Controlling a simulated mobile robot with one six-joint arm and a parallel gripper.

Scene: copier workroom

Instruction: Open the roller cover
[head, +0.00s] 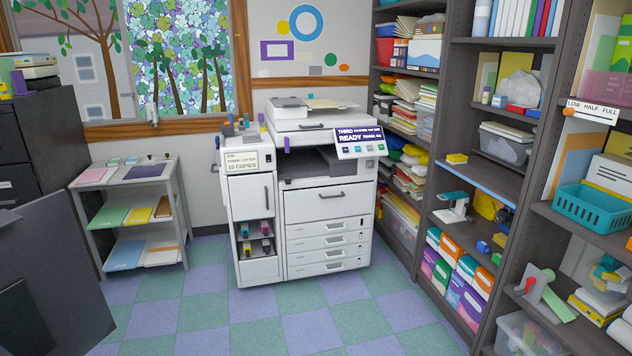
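The white copier (328,222) stands against the back wall, with a lit display panel (360,142) reading "READY". Its wide front panel (328,204) has a dark handle and looks shut. A narrow side unit (250,200) on its left has a tall door with a vertical handle, also shut, above open shelves with small coloured cartridges (256,229). A small purple tab (287,143) shows at the copier's upper left, beside the dark output recess (318,163). I cannot tell which part is the roller cover. My gripper is not in view.
A grey paper rack (137,210) stands left of the copier. Tall dark shelves (483,160) full of supplies line the right side. A dark cabinet (40,140) stands at the left, with a large dark panel (50,270) in front. The checkered floor (300,325) before the copier is clear.

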